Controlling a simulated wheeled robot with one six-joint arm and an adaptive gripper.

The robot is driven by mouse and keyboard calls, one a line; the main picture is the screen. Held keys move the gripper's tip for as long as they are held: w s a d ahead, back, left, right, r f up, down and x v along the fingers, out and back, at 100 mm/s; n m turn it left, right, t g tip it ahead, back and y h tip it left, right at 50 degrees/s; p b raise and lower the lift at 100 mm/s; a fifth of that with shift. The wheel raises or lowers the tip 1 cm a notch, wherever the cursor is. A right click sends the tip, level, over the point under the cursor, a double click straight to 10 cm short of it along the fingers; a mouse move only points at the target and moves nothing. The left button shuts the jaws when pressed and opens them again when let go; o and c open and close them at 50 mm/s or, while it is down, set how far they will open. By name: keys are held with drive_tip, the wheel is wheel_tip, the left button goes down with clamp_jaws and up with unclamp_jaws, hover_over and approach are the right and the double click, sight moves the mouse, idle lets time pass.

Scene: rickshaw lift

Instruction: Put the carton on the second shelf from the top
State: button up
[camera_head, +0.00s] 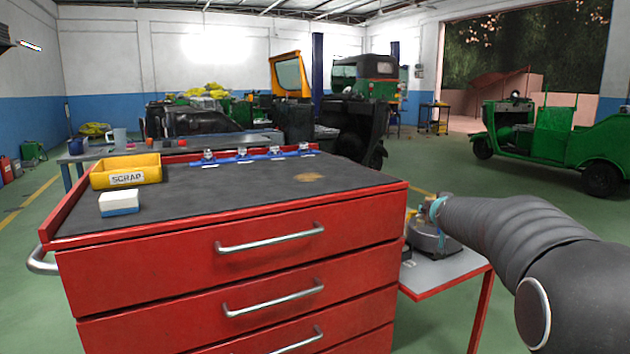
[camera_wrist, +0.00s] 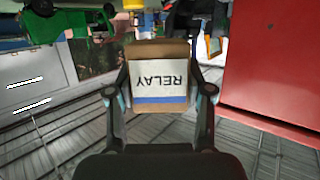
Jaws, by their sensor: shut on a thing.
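My gripper (camera_wrist: 160,84) is shut on a brown carton (camera_wrist: 160,49) in the wrist view, with one finger on each side. The carton has a white label reading RELAY, upside down in the picture, with a blue stripe. In the head view my arm comes in from the right. Its end, with a bit of teal at the gripper (camera_head: 437,207), is over the small grey side table, right of the red cabinet. The carton is hard to make out there. I cannot make out the shelf unit or its second shelf in either view.
The red drawer cabinet (camera_head: 240,290) fills the front left, bearing a yellow SCRAP bin (camera_head: 126,171) and a white-blue block (camera_head: 118,203). The small grey table (camera_head: 450,270) holds a dark device. Green vehicles (camera_head: 560,135) stand behind. A red panel (camera_wrist: 275,70) is close at right in the wrist view.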

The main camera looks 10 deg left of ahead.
drive_tip(key=s+a+r+n+g+y, duration=0.1)
drive_tip(key=s+a+r+n+y, duration=0.3)
drive_tip(key=a+r, duration=0.6)
drive_tip(key=s+a+r+n+g+y, duration=0.1)
drive_tip(key=s+a+r+n+y, duration=0.3)
drive_tip(key=a+r, duration=0.6)
drive_tip(key=y+p, duration=0.1)
drive_tip(key=p, duration=0.1)
hover_over(327, 183)
drive_tip(key=f, duration=0.5)
drive_tip(key=shift+w+f, duration=0.2)
drive_tip(key=shift+f, duration=0.1)
drive_tip(key=shift+f+b, duration=0.45)
drive_tip(key=shift+f, duration=1.6)
drive_tip(key=shift+f, duration=0.15)
drive_tip(key=o, duration=1.2)
drive_tip(key=shift+r, duration=0.2)
drive_tip(key=b+v, duration=0.3)
drive_tip(key=v, duration=0.9)
drive_tip(key=shift+r, duration=0.1)
